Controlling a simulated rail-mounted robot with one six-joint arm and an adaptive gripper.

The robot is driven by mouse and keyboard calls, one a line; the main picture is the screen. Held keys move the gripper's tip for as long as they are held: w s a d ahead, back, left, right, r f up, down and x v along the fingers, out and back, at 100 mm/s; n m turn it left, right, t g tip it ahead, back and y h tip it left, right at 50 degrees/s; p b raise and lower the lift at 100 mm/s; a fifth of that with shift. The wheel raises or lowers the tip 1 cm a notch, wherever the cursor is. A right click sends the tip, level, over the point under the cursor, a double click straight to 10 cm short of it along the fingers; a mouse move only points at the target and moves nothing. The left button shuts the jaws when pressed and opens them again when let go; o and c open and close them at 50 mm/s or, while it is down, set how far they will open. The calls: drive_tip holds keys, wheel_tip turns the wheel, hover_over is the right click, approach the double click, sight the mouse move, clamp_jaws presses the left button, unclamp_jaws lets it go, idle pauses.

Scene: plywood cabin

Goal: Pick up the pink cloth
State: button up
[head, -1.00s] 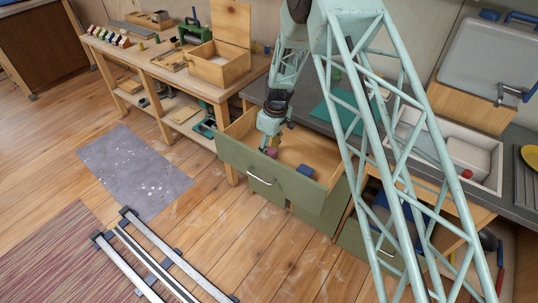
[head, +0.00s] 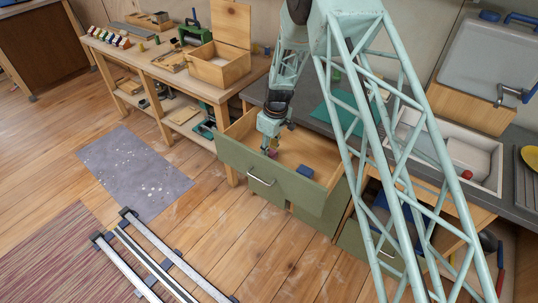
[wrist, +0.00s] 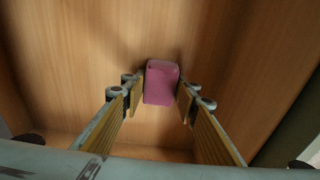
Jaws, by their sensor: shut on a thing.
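The pink cloth (wrist: 161,84) is a small folded block inside the open green-fronted drawer (head: 262,182). In the wrist view it sits between the tips of my gripper (wrist: 160,92), with a finger against each side. My gripper (head: 270,150) reaches down into the drawer in the head view, shut on the cloth, which shows only as a small pink patch (head: 273,154) by the fingertips. I cannot tell whether the cloth still touches the drawer floor.
A blue block (head: 305,171) lies in the drawer to the right of my gripper. The drawer walls stand close around it. A wooden workbench (head: 205,85) is to the left, and a counter with a white tray (head: 480,165) is to the right.

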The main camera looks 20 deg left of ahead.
sight(271, 152)
drive_tip(key=shift+r+p, duration=0.8)
drive_tip(key=shift+r, duration=4.2)
drive_tip(key=d+r+m+p, duration=0.2)
drive_tip(key=d+r+m, duration=0.1)
drive_tip(key=d, duration=0.9)
drive_tip(key=d+r+m+p, duration=0.3)
drive_tip(key=d+m, duration=0.1)
drive_tip(key=d, duration=0.8)
drive_tip(key=s+d+r+m+p, duration=0.1)
drive_tip(key=s+d+m, duration=0.1)
drive_tip(key=d, duration=0.6)
drive_tip(key=s+d+r+m+h+p, duration=0.1)
drive_tip(key=s+d+m, duration=0.2)
drive_tip(key=d, duration=0.5)
drive_tip(key=s+d+r+m+t+p, duration=0.1)
drive_tip(key=s+d+m, duration=0.1)
drive_tip(key=d, duration=0.6)
drive_tip(key=shift+s+r+m, duration=0.3)
drive_tip(key=shift+s+r, duration=0.1)
drive_tip(key=shift+s, duration=0.5)
